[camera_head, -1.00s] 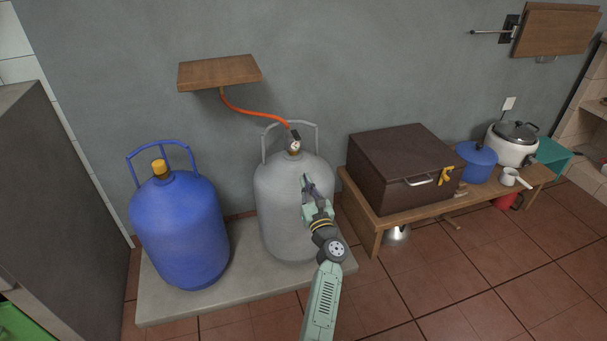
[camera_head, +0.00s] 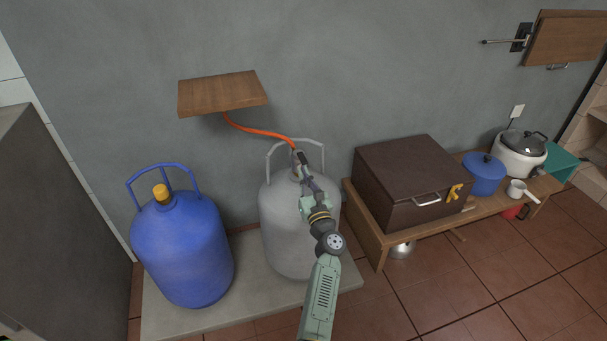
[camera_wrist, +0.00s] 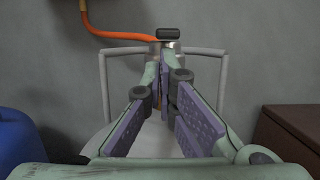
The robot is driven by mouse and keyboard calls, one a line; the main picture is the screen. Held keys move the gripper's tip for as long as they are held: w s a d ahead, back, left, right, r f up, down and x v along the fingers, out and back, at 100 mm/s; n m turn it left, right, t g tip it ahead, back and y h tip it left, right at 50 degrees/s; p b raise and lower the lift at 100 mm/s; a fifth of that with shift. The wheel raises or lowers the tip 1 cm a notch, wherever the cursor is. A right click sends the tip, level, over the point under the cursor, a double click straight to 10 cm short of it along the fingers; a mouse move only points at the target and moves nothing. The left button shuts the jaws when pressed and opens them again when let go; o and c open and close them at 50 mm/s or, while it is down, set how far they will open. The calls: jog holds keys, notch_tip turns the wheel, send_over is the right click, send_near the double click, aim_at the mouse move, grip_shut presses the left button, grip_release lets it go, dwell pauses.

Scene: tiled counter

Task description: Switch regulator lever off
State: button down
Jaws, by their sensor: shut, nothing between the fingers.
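The grey gas cylinder (camera_head: 275,225) stands on a low concrete slab, with a pale collar handle at its top. The regulator (camera_head: 296,155) sits on its valve at the end of an orange hose (camera_head: 258,130). In the wrist view the regulator's dark top (camera_wrist: 168,33) shows just beyond my fingertips, and its lower part is hidden behind them. My gripper (camera_head: 303,177) is shut and empty, in front of the regulator and inside the handle's span. I cannot tell whether the fingertips touch the regulator. The lever's position is not clear.
A blue cylinder (camera_head: 184,245) stands to the left on the slab (camera_head: 210,315). A wooden wall shelf (camera_head: 221,93) is above. A brown box (camera_head: 410,180) and pots stand on a low bench at the right. The handle bars (camera_wrist: 104,95) flank my fingers.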

jog(key=shift+r, duration=0.25)
jog(key=shift+r+p, duration=0.15)
jog(key=shift+p, duration=0.5)
jog(key=shift+s+g, duration=0.1)
jog(key=shift+g, duration=0.2)
jog(key=shift+s+d+r+g+p, duration=0.1)
jog(key=shift+r+g+p, duration=0.3)
jog(key=shift+p, duration=1.15)
